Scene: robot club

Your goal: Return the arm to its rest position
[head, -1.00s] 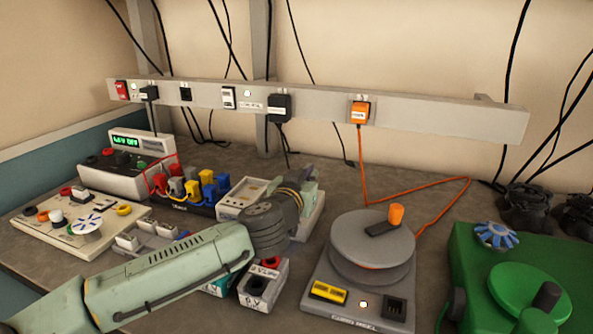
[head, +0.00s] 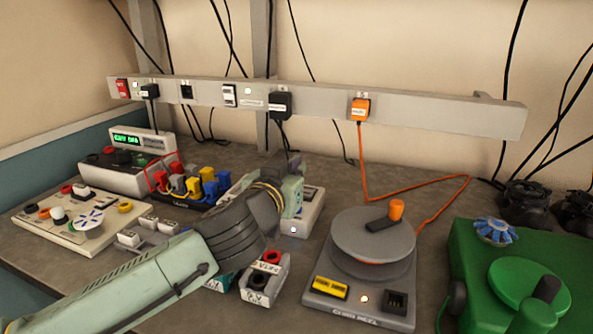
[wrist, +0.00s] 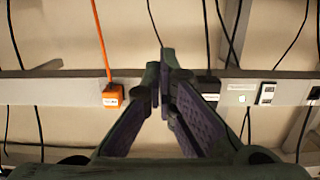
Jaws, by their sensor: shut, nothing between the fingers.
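My pale green arm reaches in from the lower left in the head view, above the workbench. Its end with my gripper (head: 292,163) is over the back middle of the bench, in front of the wall power strip. In the wrist view my gripper (wrist: 165,75) has its two dark fingers drawn together at the tips, with nothing between them. The fingers point toward the wall and the strip. My arm hides part of a white device and of the boxes beneath it.
The power strip (head: 420,111) holds an orange plug (head: 360,109) and black plugs. A cord reel (head: 372,240), a green machine (head: 470,270), a bench supply (head: 130,170), a panel with knobs (head: 75,218) and a small box (head: 264,278) crowd the bench. Bare bench shows behind the reel.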

